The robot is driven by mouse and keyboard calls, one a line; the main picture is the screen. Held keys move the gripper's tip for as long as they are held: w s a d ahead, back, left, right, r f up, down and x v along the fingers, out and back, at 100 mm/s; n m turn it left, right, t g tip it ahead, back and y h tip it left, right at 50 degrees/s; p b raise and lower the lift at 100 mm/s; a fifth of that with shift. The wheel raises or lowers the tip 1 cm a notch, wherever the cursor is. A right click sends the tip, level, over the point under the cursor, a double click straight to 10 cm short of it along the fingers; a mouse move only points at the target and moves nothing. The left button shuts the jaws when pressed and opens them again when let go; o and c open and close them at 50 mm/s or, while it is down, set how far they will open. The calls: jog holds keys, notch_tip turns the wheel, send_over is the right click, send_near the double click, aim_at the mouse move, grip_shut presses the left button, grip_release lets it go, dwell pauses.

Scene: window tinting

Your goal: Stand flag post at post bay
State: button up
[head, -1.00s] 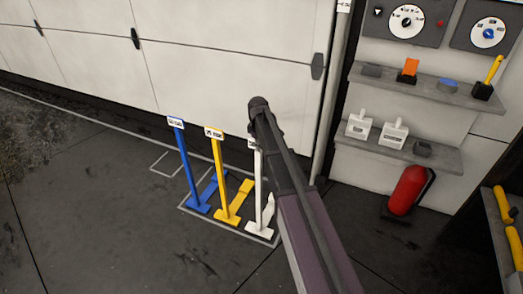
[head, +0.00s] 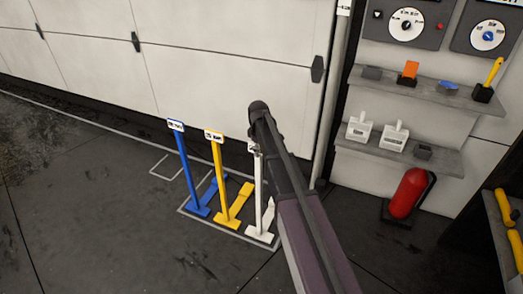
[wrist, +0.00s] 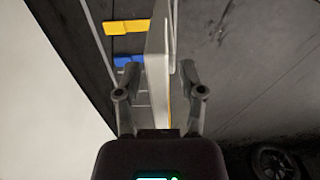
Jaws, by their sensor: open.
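Three flag posts stand upright in a row on the floor: a blue post (head: 187,165), a yellow post (head: 219,172) and a white post (head: 259,195). Each has a flat foot and a small sign on top; the white post's sign is mostly hidden behind my arm. A pale outlined rectangle (head: 185,211) surrounds their feet. A smaller empty outline (head: 154,171) lies to their left. In the wrist view, my gripper (wrist: 158,85) is open, its fingers on either side of a pale upright plate (wrist: 157,60), apparently the white post's sign. Contact cannot be told. The head view hides the fingers.
A white panelled door (head: 230,65) stands behind the posts. Wall shelves (head: 440,90) with small items are at the right, above a red extinguisher (head: 408,192). A dark rack (head: 498,240) with yellow items stands at the right edge. The floor in front of the posts is clear.

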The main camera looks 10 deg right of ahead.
jog(key=shift+r, duration=0.15)
notch_tip(320, 180, up, 12)
jog(key=p, duration=1.2)
jog(key=shift+s+a, duration=0.1)
dwell(0.6)
jog(key=shift+s, duration=0.1)
jog(key=s+m, duration=1)
jog(key=s, duration=1.7)
jog(key=shift+s+m, duration=0.35)
jog(key=shift+m, duration=0.05)
